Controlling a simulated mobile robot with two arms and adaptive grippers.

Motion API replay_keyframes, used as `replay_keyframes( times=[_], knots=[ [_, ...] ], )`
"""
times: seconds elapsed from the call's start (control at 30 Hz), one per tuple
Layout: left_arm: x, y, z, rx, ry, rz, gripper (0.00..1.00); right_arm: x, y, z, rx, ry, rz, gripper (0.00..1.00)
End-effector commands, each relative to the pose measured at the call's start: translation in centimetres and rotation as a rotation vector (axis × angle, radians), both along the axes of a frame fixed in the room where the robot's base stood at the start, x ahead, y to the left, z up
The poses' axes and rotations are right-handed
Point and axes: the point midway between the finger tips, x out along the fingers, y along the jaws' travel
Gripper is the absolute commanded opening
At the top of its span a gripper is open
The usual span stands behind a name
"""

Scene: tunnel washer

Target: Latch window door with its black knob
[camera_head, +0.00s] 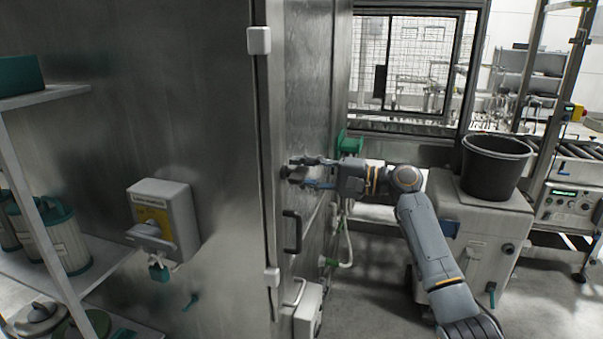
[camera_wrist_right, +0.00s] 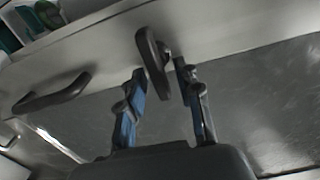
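My right gripper (camera_head: 291,173) reaches in from the right to the side face of the tall steel cabinet (camera_head: 300,90). In the right wrist view its two blue-padded fingers (camera_wrist_right: 163,88) are apart. The elongated black knob (camera_wrist_right: 152,62) stands on the metal strip ahead, its near end between the fingertips. Gaps show beside it, and I cannot tell whether a finger touches it. In the head view the knob is mostly hidden by the fingers. A black bar handle (camera_head: 292,231) sits below the gripper; it also shows in the right wrist view (camera_wrist_right: 52,94). My left gripper is not in view.
A grey switch box (camera_head: 163,218) projects from the cabinet's front. Shelves with green-lidded canisters (camera_head: 63,238) stand at the left. A black bucket (camera_head: 494,165) stands on a machine at the right. Green fittings and pipes are beyond the gripper. Bare floor lies at the lower right.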

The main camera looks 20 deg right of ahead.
Motion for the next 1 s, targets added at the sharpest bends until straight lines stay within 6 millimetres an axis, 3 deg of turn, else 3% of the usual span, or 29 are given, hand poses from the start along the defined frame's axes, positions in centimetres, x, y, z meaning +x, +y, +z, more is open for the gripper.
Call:
replay_keyframes(
  times=[0.4, 0.6, 1.0],
  knots=[
    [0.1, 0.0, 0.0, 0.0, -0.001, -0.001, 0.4, -4.3, -6.5, -0.2, -0.003, 0.003, -0.002, 0.34],
    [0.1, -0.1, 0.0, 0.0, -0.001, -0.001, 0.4, -6.0, -8.9, -0.2, -0.004, 0.004, 0.0, 0.34],
    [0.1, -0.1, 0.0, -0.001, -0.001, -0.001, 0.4, -6.5, -9.5, -0.1, -0.002, 0.002, 0.002, 0.34]
  ],
)
